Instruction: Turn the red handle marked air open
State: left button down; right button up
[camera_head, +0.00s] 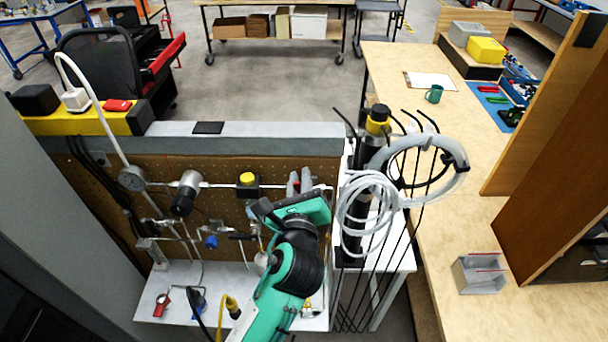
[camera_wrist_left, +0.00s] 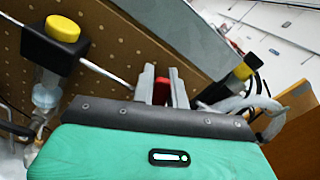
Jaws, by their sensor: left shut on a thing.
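My left gripper (camera_head: 299,183) reaches up to the pegboard panel (camera_head: 105,175) with its green body below its fingers. In the left wrist view its two grey fingers (camera_wrist_left: 161,86) are shut on a red handle (camera_wrist_left: 161,84), which shows as a small red piece between them. In the head view the fingers and my arm mostly hide this handle. No "air" marking is legible. Another red handle (camera_head: 161,303) is at the lower left of the white base. My right gripper is not in view.
A black box with a yellow knob (camera_head: 247,180) is just left of the fingers, also in the left wrist view (camera_wrist_left: 62,30). A gauge (camera_head: 132,178) and pipes fill the panel's left. Right of it stand a dark cylinder (camera_head: 376,128) and coiled white tubing (camera_head: 365,205).

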pick_arm(q)
jog(key=shift+a+f+n, duration=0.2)
jog(key=shift+a+n, duration=0.05)
jog(key=shift+n, duration=0.55)
jog(key=c, duration=1.4)
grip_release()
jog(key=shift+s, duration=0.1)
jog(key=s+p, duration=0.1)
jog(key=s, duration=1.2)
jog(key=shift+s, duration=0.35)
